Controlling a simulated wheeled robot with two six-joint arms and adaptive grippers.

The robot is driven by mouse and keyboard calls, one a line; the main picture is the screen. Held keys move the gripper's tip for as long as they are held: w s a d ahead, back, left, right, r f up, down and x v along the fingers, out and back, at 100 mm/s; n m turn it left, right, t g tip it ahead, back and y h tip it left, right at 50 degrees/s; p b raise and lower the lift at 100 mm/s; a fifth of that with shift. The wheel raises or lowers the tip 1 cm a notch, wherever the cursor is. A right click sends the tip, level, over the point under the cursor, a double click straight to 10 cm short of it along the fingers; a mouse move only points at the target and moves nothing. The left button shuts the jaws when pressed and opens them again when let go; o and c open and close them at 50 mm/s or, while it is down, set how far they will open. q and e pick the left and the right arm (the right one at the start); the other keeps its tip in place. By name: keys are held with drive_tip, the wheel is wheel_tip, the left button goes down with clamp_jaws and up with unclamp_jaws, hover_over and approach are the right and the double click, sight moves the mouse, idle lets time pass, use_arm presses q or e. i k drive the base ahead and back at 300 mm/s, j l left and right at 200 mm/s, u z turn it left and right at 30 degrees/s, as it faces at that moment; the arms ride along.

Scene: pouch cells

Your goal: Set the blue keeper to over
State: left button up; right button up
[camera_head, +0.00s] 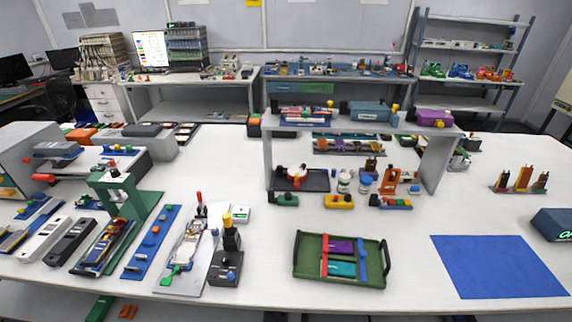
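A green tray (312,275) with dark end handles lies on the table at front centre. In it lie a purple flat piece (341,246) and, in front of that, a teal flat piece (342,269). A narrow blue bar (361,257), which looks like the blue keeper, lies lengthwise near the tray's right side, by the right ends of both pieces. Whether it overlaps them is too small to tell. A red bar (324,256) lies along their left ends. Neither of my grippers is in view.
A blue mat (498,266) lies bare to the tray's right. A black stand with a yellow top (229,236) and a grey fixture plate (169,282) stand to its left. A raised shelf (437,158) stands behind.

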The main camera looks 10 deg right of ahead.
sight(362, 254)
drive_tip(key=l+z, duration=0.15)
drive_tip(key=z, duration=0.35)
drive_tip(key=l+z, duration=0.15)
drive_tip(key=z, duration=0.3)
